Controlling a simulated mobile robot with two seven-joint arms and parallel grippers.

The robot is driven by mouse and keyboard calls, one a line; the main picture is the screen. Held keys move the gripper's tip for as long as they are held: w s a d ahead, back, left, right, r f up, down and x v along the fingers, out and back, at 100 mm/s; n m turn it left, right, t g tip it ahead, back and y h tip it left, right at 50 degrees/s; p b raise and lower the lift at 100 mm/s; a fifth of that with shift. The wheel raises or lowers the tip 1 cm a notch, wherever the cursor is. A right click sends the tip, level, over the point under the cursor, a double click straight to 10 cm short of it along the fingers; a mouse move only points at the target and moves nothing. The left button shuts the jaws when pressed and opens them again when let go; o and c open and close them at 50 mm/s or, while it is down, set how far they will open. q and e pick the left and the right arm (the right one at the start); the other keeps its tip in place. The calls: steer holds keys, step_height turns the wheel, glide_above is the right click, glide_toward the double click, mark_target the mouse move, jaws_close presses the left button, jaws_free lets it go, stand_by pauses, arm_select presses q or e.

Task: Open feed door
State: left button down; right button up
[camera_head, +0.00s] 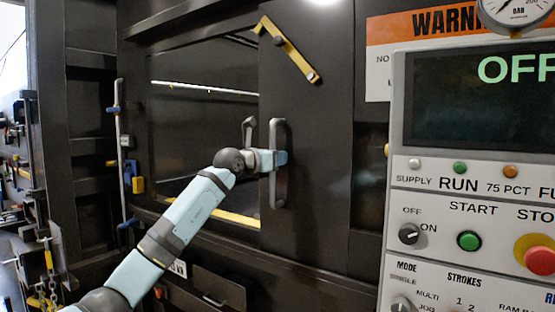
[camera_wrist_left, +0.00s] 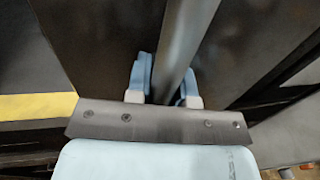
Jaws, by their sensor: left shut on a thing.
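The feed door (camera_head: 310,170) is a dark panel with a vertical grey bar handle (camera_head: 278,190) near its left edge. Left of the panel is a framed dark area (camera_head: 205,125), with a yellow strip at its bottom; it looks like an opening. My left gripper (camera_head: 281,158) is shut on the handle at about mid-height. In the left wrist view, the blue fingers (camera_wrist_left: 164,82) stand on both sides of the handle bar (camera_wrist_left: 187,40). A yellow latch bar (camera_head: 290,52) slants across the upper part of the panel. My right gripper is not in view.
A control panel (camera_head: 470,180) with an "OFF" display, knobs and buttons stands at the right. An orange and white warning sign (camera_head: 378,60) is behind it. Dark frame posts and a grey rod (camera_head: 121,150) with a yellow block are at the left.

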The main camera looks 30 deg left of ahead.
arm_select(q)
steer(key=shift+d, duration=0.1)
stand_by(0.3)
steer(key=c, duration=1)
jaws_free()
steer(key=b+v, duration=0.2)
steer(key=v, duration=1.1)
steer(key=shift+s+r+b, duration=0.1)
steer(key=shift+s+b, duration=0.3)
